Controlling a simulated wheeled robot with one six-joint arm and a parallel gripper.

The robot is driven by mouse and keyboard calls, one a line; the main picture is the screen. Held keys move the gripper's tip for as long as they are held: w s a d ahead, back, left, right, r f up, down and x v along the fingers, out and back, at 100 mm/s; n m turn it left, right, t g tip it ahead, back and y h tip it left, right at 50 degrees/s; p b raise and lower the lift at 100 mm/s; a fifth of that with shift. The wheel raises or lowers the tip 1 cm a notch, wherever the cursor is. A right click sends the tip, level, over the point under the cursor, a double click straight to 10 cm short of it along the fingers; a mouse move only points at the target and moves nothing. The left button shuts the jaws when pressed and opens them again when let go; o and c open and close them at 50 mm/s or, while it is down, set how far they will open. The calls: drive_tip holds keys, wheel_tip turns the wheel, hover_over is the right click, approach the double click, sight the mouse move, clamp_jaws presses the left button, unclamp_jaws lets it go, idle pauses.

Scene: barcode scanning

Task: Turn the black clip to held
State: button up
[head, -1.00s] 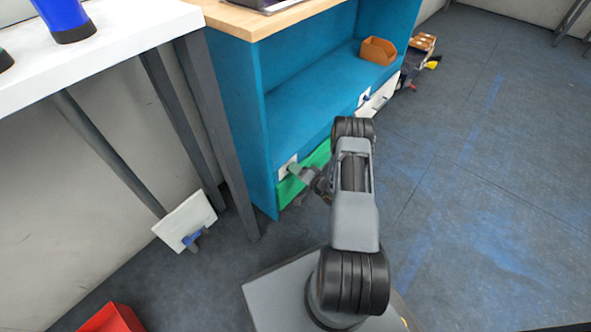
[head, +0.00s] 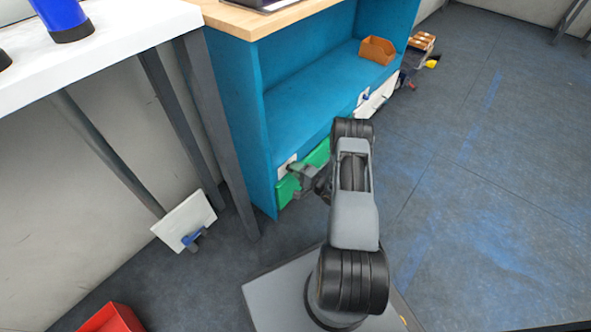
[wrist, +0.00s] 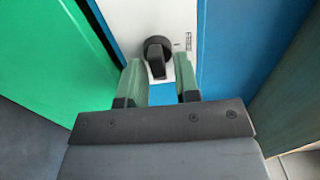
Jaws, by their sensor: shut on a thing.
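The black clip (wrist: 157,60) is in the wrist view, on a white plate (wrist: 183,17) with small dark print at its right. Its handle points down in the picture, toward my gripper. My gripper (wrist: 160,78) has a green finger on either side of the handle and is shut on it. In the head view my gripper (head: 299,170) is at the white plate (head: 285,168) on the blue cabinet's low front; the clip itself is too small to make out there.
A green panel (head: 318,154) is right beside the plate. The blue cabinet (head: 235,120) stands behind my gripper. A table leg (head: 213,120) is to the left. A white plate with a blue clip (head: 190,238) hangs lower left. Open floor (head: 480,200) lies to the right.

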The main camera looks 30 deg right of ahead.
drive_tip(key=shift+s+f, duration=0.1)
drive_tip(key=o, duration=0.6)
drive_tip(key=p+v, duration=0.3)
drive_tip(key=v, duration=1)
drive_tip(key=shift+s+d+p, duration=0.2)
drive_tip(key=shift+s+p, duration=0.1)
drive_tip(key=shift+s, duration=0.1)
